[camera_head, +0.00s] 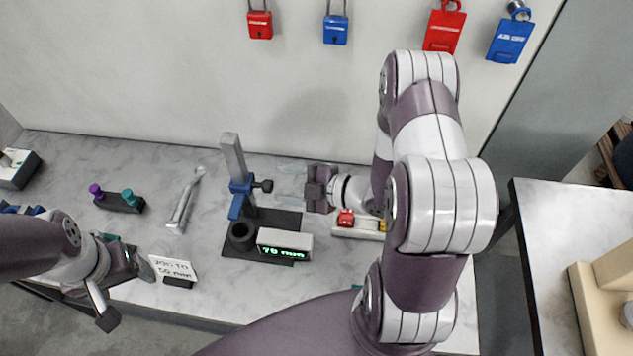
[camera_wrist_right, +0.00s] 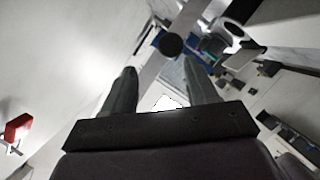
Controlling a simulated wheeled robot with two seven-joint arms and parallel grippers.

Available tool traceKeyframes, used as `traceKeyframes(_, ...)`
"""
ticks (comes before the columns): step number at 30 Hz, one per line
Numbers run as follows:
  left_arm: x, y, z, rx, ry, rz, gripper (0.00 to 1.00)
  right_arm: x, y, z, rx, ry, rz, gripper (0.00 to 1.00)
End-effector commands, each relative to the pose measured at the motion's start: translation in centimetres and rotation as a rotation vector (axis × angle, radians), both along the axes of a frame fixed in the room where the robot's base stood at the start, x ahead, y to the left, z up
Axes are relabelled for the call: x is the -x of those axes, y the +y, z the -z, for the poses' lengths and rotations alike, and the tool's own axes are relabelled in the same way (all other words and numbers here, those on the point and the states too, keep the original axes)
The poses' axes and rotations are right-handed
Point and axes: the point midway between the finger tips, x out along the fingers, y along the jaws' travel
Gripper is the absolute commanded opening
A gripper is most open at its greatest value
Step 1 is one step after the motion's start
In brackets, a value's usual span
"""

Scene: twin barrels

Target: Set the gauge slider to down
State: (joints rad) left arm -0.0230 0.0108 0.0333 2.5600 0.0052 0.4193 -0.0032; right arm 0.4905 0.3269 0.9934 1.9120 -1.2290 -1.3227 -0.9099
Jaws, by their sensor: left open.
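The height gauge has an upright grey column (camera_head: 233,158) on a dark base plate (camera_head: 235,248). Its blue slider (camera_head: 240,188) sits partway up the column, with a black knob (camera_head: 265,186) sticking out to the right. A display (camera_head: 285,243) reads about 76 mm in green. My right gripper (camera_head: 280,182) is open and empty, just right of the knob and pointing at it. In the right wrist view the knob (camera_wrist_right: 172,45) appears beyond and between the parted fingertips (camera_wrist_right: 160,68), with no visible contact. My left gripper (camera_head: 128,292) is open and empty at the front left.
A small written card (camera_head: 172,268) stands left of the base. A wrench (camera_head: 185,200) and a block with purple and teal knobs (camera_head: 120,202) lie further left. A tray with red and yellow pieces (camera_head: 355,232) lies under my right wrist. Padlocks (camera_head: 335,30) hang on the wall.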

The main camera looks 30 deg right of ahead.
Motion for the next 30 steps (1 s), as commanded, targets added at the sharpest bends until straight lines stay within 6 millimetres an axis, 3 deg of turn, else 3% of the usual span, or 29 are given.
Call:
traceKeyframes(3, 0.0, 0.0, 0.5, 0.0, 0.0, 0.0, 0.78, 2.0, -2.1, -1.6, 0.003, -0.002, 0.009, 0.58)
traceKeyframes(9, 0.0, 0.0, 0.6, 0.0, 0.0, 0.0, 0.78, 4.5, -4.3, -3.7, 0.001, -0.002, 0.003, 0.58)
traceKeyframes(20, 0.0, 0.0, 0.6, 0.0, 0.0, 0.0, 0.78, 5.2, -4.7, -4.2, 0.0, 0.001, -0.002, 0.58)
traceKeyframes(22, 0.0, 0.0, 1.2, 0.0, 0.0, 0.0, 0.78, 5.2, -4.7, -3.5, -0.005, 0.006, 0.0, 0.58)
traceKeyframes(27, 0.0, 0.0, 4.2, 0.0, 0.001, 0.0, 0.78, 5.2, -5.3, 0.7, -0.052, 0.047, 0.016, 0.58)
traceKeyframes(30, 0.0, 0.0, 4.0, 0.0, 0.001, 0.0, 0.78, 5.1, -5.2, 0.7, -0.027, 0.021, 0.006, 0.58)
